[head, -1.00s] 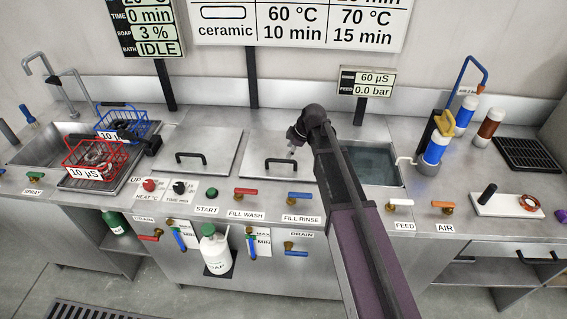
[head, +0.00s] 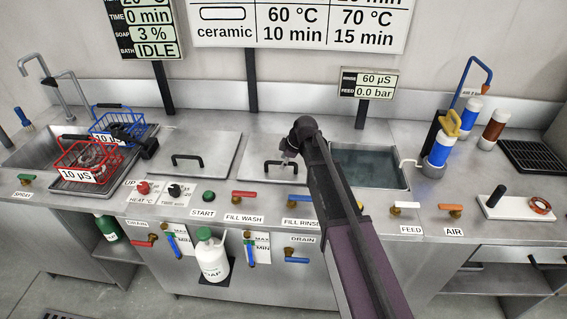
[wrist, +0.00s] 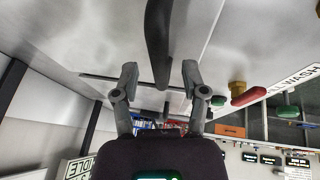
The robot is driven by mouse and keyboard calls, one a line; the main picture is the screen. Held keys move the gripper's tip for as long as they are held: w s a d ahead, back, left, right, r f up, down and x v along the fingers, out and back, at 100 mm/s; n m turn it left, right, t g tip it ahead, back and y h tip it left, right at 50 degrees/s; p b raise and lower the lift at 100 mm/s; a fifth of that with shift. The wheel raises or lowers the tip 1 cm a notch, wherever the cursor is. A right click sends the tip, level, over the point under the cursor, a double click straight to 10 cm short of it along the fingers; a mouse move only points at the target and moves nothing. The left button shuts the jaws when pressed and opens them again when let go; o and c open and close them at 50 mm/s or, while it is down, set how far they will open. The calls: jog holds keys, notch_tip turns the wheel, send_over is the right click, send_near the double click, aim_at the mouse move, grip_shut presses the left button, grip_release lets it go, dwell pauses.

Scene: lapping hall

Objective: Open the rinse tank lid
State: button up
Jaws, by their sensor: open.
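The grey steel lid (head: 258,148) with a black bar handle (head: 270,172) lies flat on the counter beside the open tank of water (head: 368,168). I take it as the rinse tank lid; no label on it confirms this. My gripper (head: 285,161) is at this handle, pointing down, partly hidden by my arm. In the wrist view my gripper (wrist: 160,72) is open, with the black handle (wrist: 158,40) reaching between or just beyond its fingertips. I cannot tell whether they touch.
A second lid (head: 215,148) with a handle lies to the left. Red (head: 244,194) and blue (head: 300,197) valve levers line the front edge. Red (head: 88,157) and blue (head: 113,121) baskets are at left. Filter cylinders (head: 437,148) stand at right.

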grip_shut()
jog(key=shift+a, duration=0.1)
dwell(0.3)
